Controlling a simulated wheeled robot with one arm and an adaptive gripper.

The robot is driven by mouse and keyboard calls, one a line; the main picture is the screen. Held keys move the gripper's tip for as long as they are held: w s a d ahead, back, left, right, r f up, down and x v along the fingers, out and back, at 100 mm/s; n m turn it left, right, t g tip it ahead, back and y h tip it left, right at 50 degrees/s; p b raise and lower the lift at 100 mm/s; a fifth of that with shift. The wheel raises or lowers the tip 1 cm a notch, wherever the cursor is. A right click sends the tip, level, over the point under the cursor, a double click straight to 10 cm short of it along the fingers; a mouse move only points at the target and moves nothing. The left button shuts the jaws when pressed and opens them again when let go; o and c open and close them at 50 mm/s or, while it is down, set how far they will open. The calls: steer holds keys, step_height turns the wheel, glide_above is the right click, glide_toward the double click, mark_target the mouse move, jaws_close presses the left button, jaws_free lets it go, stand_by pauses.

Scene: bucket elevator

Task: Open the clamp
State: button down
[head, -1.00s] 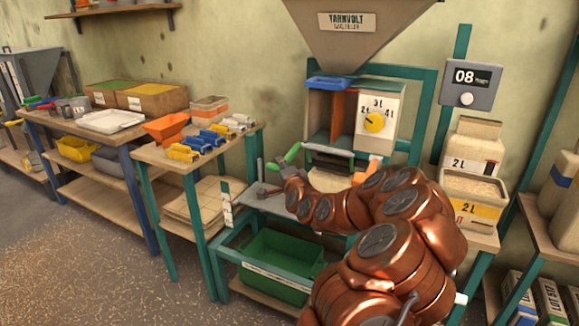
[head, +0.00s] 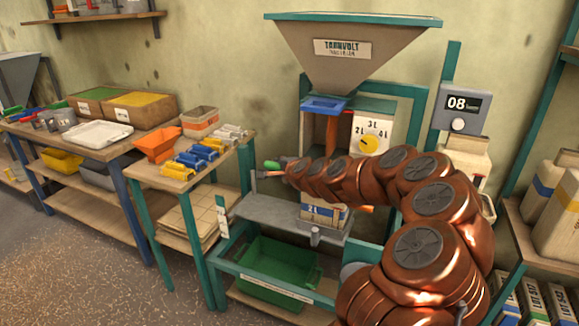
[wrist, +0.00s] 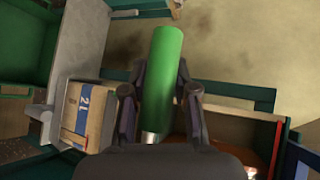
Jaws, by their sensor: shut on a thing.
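The clamp's green handle (wrist: 160,75) fills the middle of the wrist view, with a short metal rod (wrist: 150,138) at its lower end. My gripper (wrist: 161,88) is shut on it, one dark finger on each side. In the head view the green handle (head: 271,166) shows as a small tip left of my gripper (head: 284,163), in front of the filler. The rest of the clamp is hidden by my arm and gripper. A 2 L bag (head: 318,213) stands below the filler, partly behind my arm; the bag also shows in the wrist view (wrist: 95,118).
The hopper (head: 345,70) and dial box (head: 371,128) stand above my arm. A grey shelf (head: 275,215) and green crate (head: 272,268) are below it. A side table with colored clips (head: 200,155) is to the left. Open floor (head: 110,280) lies front left.

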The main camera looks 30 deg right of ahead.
steer(key=shift+w+d+r, duration=0.1)
steer(key=shift+d+r, duration=0.05)
steer(key=shift+r, duration=0.5)
steer(key=c, duration=0.9)
jaws_free()
steer(key=shift+c, duration=0.2)
steer(key=v, duration=1.2)
